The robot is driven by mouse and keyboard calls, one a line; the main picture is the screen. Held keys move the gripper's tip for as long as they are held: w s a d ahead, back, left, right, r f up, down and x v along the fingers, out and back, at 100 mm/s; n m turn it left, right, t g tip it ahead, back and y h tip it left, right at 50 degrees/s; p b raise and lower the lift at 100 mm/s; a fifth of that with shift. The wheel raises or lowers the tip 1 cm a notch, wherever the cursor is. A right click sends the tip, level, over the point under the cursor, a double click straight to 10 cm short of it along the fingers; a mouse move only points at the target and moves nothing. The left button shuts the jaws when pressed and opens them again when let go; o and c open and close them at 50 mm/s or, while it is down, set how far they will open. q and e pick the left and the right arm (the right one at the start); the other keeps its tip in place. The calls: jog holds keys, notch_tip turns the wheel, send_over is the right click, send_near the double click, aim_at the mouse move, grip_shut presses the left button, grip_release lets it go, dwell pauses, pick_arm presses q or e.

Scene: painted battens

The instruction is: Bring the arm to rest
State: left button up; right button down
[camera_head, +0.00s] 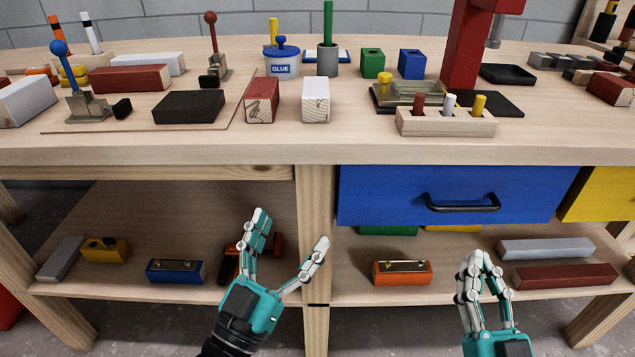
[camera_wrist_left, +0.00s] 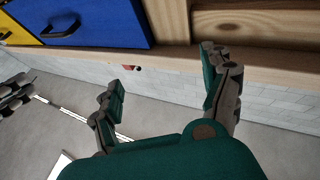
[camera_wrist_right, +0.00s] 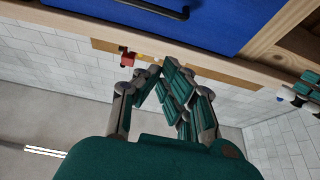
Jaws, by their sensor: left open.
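My left gripper (camera_head: 292,232) is in front of the bench's lower shelf, left of the middle post in the head view. Its fingers are spread wide with nothing between them, and the left wrist view (camera_wrist_left: 162,70) also shows them apart. My right gripper (camera_head: 478,262) is lower right, in front of the shelf below the blue drawer. Its fingertips come together and I see nothing held; they also meet in the right wrist view (camera_wrist_right: 163,70). Both hands are clear of the tabletop.
The workbench top (camera_head: 300,150) holds painted battens, clamps, a glue pot (camera_head: 282,64) and a wooden holder (camera_head: 445,122). A closed blue drawer (camera_head: 450,180) is below its edge.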

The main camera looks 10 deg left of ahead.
pick_arm(q)
jog(key=shift+w, duration=0.1)
